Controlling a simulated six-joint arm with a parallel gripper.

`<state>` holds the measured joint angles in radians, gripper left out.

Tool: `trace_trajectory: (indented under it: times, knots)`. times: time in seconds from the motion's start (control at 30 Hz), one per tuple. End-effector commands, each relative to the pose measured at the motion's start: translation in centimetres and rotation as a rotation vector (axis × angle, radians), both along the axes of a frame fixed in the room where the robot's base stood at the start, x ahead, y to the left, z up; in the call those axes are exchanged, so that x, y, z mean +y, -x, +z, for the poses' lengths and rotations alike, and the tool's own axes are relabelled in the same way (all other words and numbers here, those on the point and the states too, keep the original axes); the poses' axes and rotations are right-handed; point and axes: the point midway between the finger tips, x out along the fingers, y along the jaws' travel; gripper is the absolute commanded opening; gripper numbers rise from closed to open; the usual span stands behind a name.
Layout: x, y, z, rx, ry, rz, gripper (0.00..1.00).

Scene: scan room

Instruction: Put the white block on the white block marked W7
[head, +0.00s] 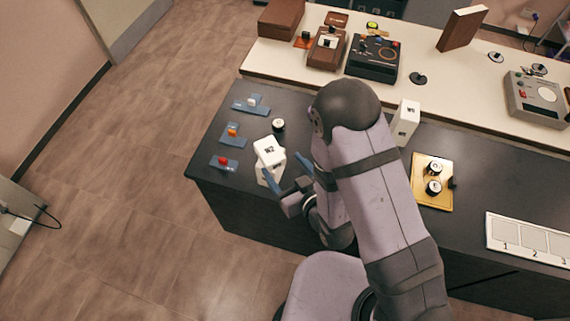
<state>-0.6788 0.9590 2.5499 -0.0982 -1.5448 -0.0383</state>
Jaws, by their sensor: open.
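A white block marked W2 (269,150) is on the dark counter's left part. It appears to rest slightly turned on another white block (269,177), whose marking I cannot read. My gripper (287,171) is open, its blue fingers just right of and in front of these blocks, apart from W2 as far as I can tell. Another white block (408,109), with a mark like W6 or W8, stands right of my arm, possibly on a second block; my arm partly hides this spot. I cannot read a W7 mark anywhere.
A gold plate with two knobs (418,190) and a numbered white tray (493,240) lie right. A cream bench (450,90) with devices runs behind.

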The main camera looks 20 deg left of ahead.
Motion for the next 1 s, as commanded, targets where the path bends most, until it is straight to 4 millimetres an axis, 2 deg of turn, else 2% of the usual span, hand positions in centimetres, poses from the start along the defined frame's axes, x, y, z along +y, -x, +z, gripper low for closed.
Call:
trace_trajectory:
  times: [0.27, 0.47, 0.57, 0.73, 0.87, 1.0]
  knots:
    - [-0.2, -0.2, 0.0, 0.006, 0.007, -0.007, 0.7]
    - [-2.0, -2.2, -0.2, 0.065, 0.07, -0.067, 0.7]
    - [-4.0, -3.7, -0.3, 0.128, 0.128, -0.124, 0.7]
    - [-9.1, -5.4, 0.0, 0.279, 0.24, -0.249, 0.7]
    - [-13.6, -5.3, 0.8, 0.414, 0.315, -0.347, 0.7]
    - [-18.3, -3.7, 2.2, 0.572, 0.377, -0.448, 0.7]
